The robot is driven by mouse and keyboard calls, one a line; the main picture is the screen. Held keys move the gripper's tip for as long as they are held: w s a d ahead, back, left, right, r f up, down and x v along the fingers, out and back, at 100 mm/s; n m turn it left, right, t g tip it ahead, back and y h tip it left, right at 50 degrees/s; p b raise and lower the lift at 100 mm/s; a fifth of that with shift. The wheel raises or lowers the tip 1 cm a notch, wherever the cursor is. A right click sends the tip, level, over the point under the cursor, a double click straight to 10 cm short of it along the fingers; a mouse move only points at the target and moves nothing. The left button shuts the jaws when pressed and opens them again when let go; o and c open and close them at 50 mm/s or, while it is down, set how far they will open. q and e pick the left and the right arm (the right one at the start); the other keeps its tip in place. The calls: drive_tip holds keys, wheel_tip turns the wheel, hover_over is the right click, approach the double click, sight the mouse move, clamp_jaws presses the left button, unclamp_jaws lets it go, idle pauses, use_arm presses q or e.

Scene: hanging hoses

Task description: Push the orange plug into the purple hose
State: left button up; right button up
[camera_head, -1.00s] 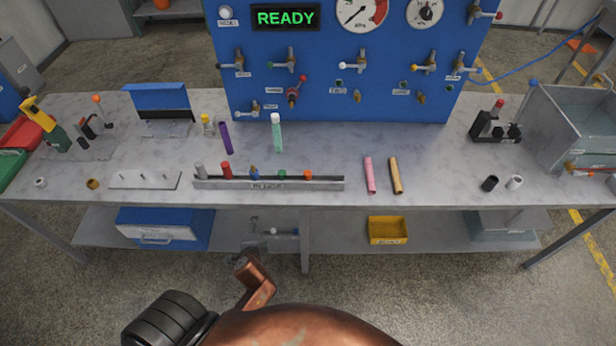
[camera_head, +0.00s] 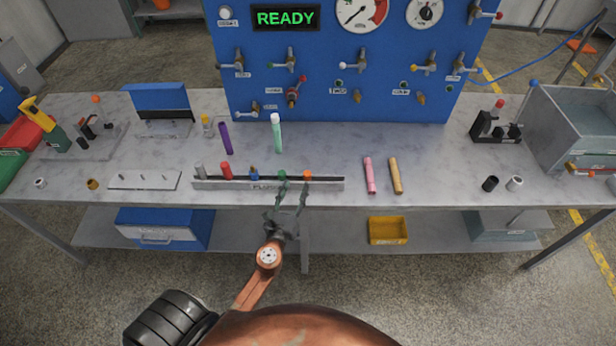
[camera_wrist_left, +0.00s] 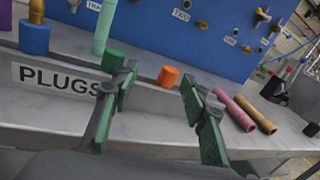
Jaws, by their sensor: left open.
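The orange plug (camera_head: 307,174) stands in the grey rack labelled PLUGS (camera_head: 330,184), near its right end. In the left wrist view the orange plug (camera_wrist_left: 168,76) shows between my two fingertips, nearer the right one, and a little beyond them. My left gripper (camera_head: 293,182) is open and empty at the front of the rack; its spread green-padded fingers also show in the left wrist view (camera_wrist_left: 158,74). The purple hose (camera_head: 226,138) is short and slightly tilted, behind the rack to the left. My right gripper is not in view.
A green plug (camera_wrist_left: 112,58) stands close to my left finger, with blue (camera_head: 254,173) and red plugs (camera_head: 226,170) further left. A mint hose (camera_head: 277,135) rises behind the rack. Pink (camera_head: 369,175) and tan hoses (camera_head: 395,176) are to the right. The blue panel (camera_head: 350,90) stands behind.

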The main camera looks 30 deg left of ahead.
sight(308, 173)
use_arm(q)
drive_tip(key=shift+w+d+f+m+h, duration=0.25)
drive_tip(key=shift+w+d+m+h, duration=0.2)
drive_tip(key=shift+d+m, duration=0.35)
drive_tip(key=shift+w+m, duration=0.35)
drive_tip(key=shift+m, duration=0.05)
drive_tip(key=x, duration=0.7)
drive_tip(key=shift+w+a+r+p, duration=0.1)
drive_tip(key=shift+p, duration=0.25)
drive_tip(key=shift+c, duration=0.6)
clamp_jaws()
drive_tip(key=shift+r, duration=0.15)
